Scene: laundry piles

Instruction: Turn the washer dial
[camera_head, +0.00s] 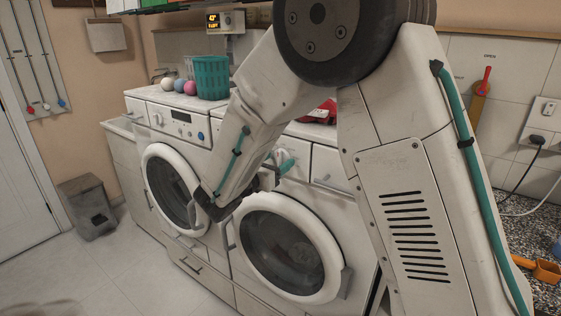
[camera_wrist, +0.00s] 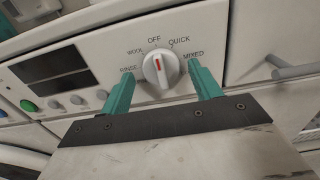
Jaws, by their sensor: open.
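The washer dial (camera_wrist: 161,69) is a white round knob with a red mark, on a white panel, in the wrist view. Its mark points up near the printed OFF, with WOOL and RINSE to the left and QUICK and MIXED to the right. My gripper (camera_wrist: 160,70) is open, with one teal finger on each side of the dial. Gaps show between the fingers and the knob. In the head view my gripper (camera_head: 283,160) is at the panel of the right washer (camera_head: 325,208); my arm hides part of that panel.
A second washer (camera_head: 150,170) stands to the left, with a teal basket (camera_head: 211,78) and several balls on top. A drawer handle (camera_wrist: 292,71) sticks out right of the dial. A grey bin (camera_head: 88,205) stands on the floor at left, with clear floor before it.

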